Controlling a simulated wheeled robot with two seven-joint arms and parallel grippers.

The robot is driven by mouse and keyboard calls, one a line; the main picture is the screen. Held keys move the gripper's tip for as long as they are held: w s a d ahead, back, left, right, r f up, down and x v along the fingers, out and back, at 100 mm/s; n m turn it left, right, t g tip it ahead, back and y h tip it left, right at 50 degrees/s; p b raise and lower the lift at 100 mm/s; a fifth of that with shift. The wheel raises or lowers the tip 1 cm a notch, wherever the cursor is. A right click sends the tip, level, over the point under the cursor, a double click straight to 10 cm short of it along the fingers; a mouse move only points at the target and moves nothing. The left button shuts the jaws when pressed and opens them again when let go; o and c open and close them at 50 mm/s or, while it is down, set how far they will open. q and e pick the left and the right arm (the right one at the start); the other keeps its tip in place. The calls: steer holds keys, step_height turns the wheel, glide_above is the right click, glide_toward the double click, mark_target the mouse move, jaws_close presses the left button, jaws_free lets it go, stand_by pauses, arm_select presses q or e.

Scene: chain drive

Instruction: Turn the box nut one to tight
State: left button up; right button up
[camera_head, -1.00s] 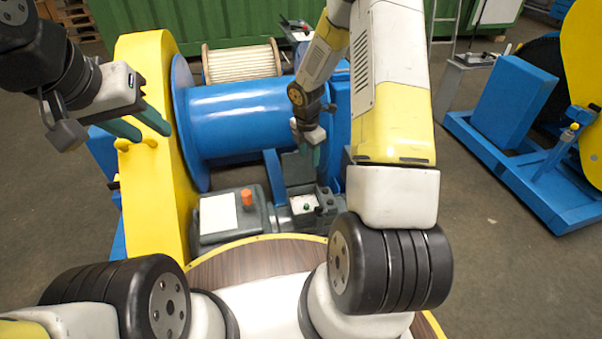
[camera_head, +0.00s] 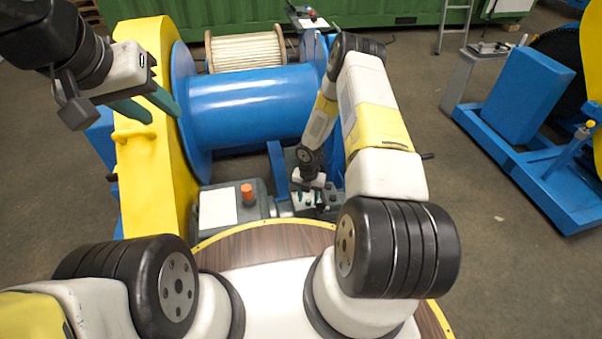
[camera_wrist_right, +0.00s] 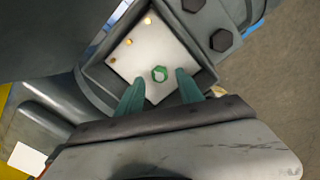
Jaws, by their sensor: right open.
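I cannot tell the gap or height between the fingers and the nut. In the head view my right gripper (camera_head: 307,196) points down over the small grey box beside the blue drum; the nut itself is too small to tell there. My left gripper (camera_head: 160,110) is open and empty above the yellow guard, left of the drum.
The blue drum (camera_head: 250,105) and yellow guard (camera_head: 150,180) stand at the left and middle. A grey box with a white sheet and orange knob (camera_head: 247,195) is left of my right gripper. Dark bolts (camera_wrist_right: 221,40) stand near the plate.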

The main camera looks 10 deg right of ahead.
steer(key=shift+f, duration=0.5)
steer(key=shift+c, duration=0.4)
jaws_close()
